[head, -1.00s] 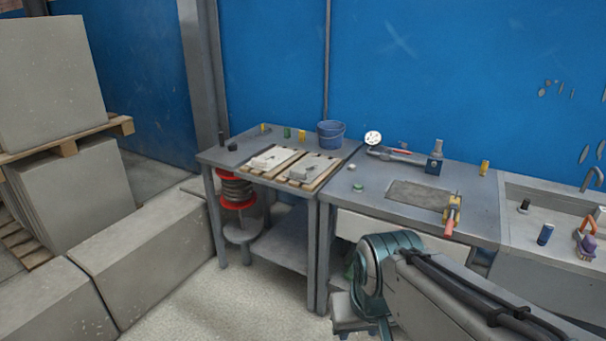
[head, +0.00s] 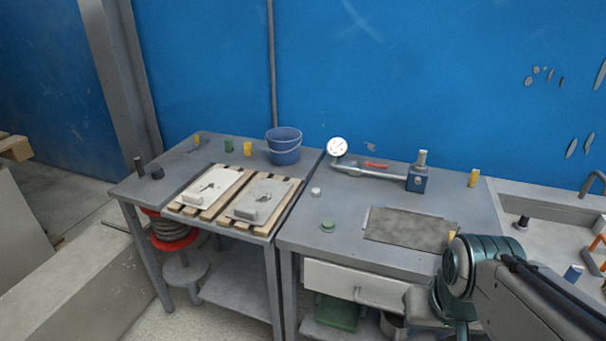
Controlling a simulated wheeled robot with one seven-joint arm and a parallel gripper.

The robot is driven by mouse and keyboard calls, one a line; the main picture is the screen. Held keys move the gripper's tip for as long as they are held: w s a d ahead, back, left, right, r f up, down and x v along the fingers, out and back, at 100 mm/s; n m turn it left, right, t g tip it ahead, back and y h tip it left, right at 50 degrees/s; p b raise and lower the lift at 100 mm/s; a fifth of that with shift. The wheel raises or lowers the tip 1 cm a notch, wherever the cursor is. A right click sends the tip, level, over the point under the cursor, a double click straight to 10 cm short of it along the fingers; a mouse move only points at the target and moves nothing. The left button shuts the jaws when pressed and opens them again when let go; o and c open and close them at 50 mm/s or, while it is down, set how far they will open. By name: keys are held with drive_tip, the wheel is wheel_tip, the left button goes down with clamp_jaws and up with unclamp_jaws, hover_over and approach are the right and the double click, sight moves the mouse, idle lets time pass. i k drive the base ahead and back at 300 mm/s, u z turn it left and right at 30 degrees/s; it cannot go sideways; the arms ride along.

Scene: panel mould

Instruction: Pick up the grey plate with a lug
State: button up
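Two flat plates lie side by side on a small wooden pallet (head: 222,222) on the left table. The right one is a grey plate (head: 268,191) with a raised lug at its near end and a small dark mark on top. The left one is a paler, whitish plate (head: 197,197) with a similar raised block and dark mark. My arm shows at the lower right, in front of the right table and well apart from both plates. The gripper itself is not in view.
A blue bucket (head: 284,150) stands behind the pallet. The right table holds a dark grey flat sheet (head: 400,228), a tool with a round dial (head: 337,147) and a blue block (head: 417,182). A sink (head: 545,212) is at the far right. Small cylinders stand along the left table's back.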

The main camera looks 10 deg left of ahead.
sight(259, 203)
drive_tip(key=u, duration=0.3)
drive_tip(key=i, duration=1.05)
drive_tip(key=u, duration=0.95)
drive_tip(key=i, duration=0.35)
drive_tip(key=u, duration=0.25)
